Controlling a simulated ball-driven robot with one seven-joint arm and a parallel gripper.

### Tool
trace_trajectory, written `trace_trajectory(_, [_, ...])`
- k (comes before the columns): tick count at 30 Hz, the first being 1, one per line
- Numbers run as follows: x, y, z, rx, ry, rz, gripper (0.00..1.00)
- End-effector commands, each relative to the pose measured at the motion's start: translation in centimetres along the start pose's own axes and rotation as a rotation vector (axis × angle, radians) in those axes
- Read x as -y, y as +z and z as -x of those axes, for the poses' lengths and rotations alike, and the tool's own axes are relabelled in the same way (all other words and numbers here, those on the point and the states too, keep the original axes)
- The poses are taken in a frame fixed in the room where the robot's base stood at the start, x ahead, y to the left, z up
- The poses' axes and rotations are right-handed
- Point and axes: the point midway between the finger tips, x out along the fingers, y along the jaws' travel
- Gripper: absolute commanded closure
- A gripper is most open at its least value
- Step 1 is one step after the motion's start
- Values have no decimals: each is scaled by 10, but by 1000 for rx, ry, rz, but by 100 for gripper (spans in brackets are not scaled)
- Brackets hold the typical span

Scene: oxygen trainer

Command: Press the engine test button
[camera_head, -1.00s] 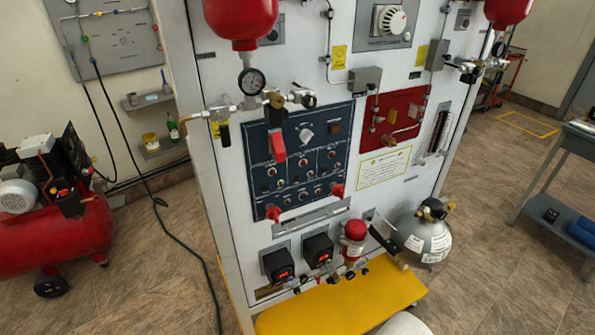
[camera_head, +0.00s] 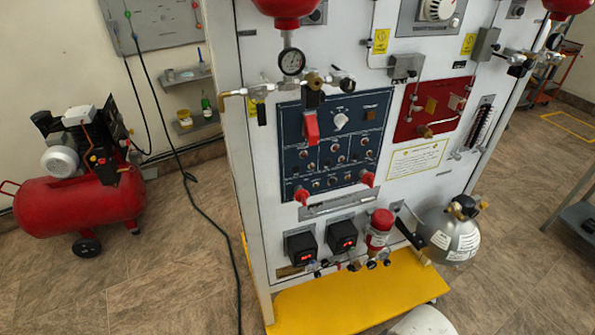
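The oxygen trainer panel (camera_head: 258,190) stands upright in the middle of the head view. Its dark blue control panel (camera_head: 291,164) carries several small knobs and buttons, a white knob (camera_head: 340,121) and an amber-brown square button (camera_head: 371,115). The labels are too small to read, so I cannot tell which control is the engine test button. A red lever (camera_head: 311,129) hangs in front of the blue panel's upper left. A dark red panel (camera_head: 408,127) with a small yellowish part sits to its right.
A yellow platform (camera_head: 345,300) juts out at the trainer's base. A silver gas cylinder (camera_head: 452,240) sits at its lower right. A red compressor (camera_head: 80,205) stands on the left. A dark cable (camera_head: 222,232) runs across the floor. Tiled floor is clear at front left.

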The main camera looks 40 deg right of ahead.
Motion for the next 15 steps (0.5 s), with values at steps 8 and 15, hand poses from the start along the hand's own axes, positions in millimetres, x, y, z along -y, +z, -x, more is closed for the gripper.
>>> trace_trajectory(8, [0, 0, 0, 0, 0, 0, 100])
trace_trajectory(15, [0, 0, 0, 0, 0, 0, 100])
